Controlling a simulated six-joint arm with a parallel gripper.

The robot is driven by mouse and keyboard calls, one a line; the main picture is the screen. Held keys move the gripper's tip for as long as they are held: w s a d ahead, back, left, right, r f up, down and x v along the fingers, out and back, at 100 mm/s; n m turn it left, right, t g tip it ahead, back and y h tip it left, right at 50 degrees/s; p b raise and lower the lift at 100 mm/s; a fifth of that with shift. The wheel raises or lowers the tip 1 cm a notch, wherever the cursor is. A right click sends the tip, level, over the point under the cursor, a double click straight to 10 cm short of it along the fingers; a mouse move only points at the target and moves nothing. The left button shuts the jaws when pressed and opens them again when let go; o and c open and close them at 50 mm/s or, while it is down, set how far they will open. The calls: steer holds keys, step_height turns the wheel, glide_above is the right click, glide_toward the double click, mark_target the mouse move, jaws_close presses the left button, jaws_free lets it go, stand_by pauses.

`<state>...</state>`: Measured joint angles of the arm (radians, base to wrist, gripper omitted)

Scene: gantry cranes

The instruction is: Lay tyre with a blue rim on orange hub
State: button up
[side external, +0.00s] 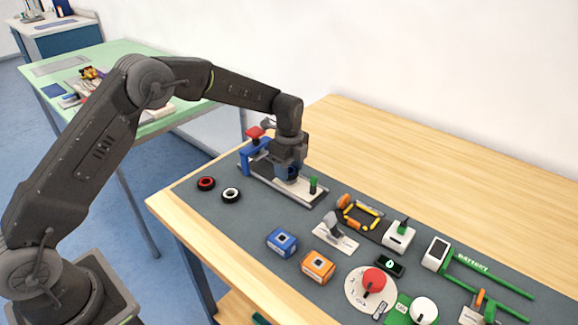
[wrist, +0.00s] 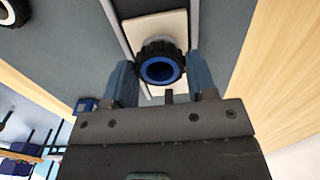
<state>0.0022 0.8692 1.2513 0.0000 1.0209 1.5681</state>
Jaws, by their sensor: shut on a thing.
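The tyre with a blue rim (wrist: 160,66) is black and sits between my gripper's two fingers (wrist: 163,82) in the wrist view, above a pale plate. My gripper (side external: 290,176) is shut on it over the long grey-and-white rail base (side external: 262,190) in the side view. There the tyre is mostly hidden by the fingers. A green post (side external: 313,185) stands on the base to the right of my gripper.
A tyre with a red rim (side external: 206,183) and one with a white rim (side external: 231,195) lie left on the dark mat. A blue gantry (side external: 245,160) stands close to my gripper. Blue (side external: 282,242) and orange (side external: 318,267) boxes lie in front, with several other parts to the right.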

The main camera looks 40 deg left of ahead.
steer(key=shift+f, duration=0.35)
steer(key=o, duration=1)
steer(key=shift+c, duration=0.2)
steer(key=shift+r, duration=3.55)
